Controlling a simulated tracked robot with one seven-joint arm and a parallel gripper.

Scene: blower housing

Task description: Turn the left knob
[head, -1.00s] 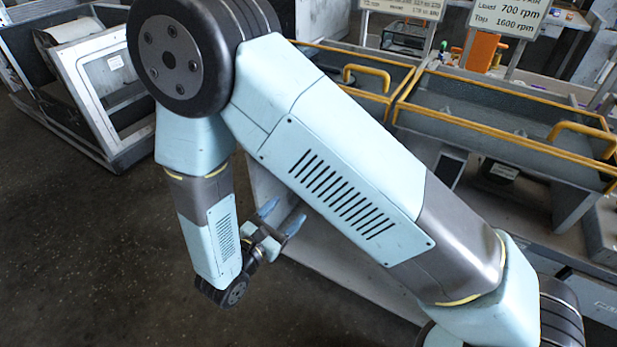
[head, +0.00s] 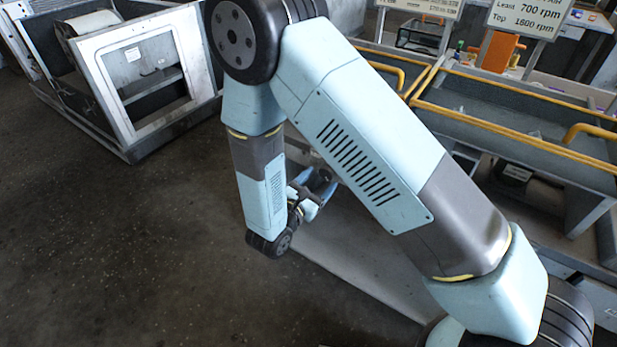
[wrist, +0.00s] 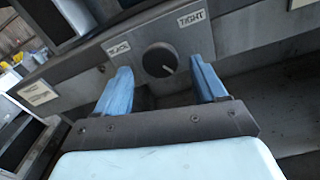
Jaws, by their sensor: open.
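A round dark knob (wrist: 160,60) with a pointer mark sits on a grey panel in the wrist view, between a "SLACK" label (wrist: 118,45) on its left and a "TIGHT" label (wrist: 193,18) on its upper right. It is the only knob I can make out, so I cannot tell if it is the left one. My gripper (wrist: 160,68) is open, with its blue fingers on either side of the knob in the picture. I see no contact with it. In the head view my gripper (head: 317,186) is partly behind my arm, and the knob is hidden.
A grey frame housing with a roll (head: 148,80) stands at the left. Grey troughs with yellow rails (head: 520,130) run along the right. Signs with rpm values (head: 527,15) stand behind them. A white label (wrist: 38,92) is at the panel's left. Dark floor at lower left is clear.

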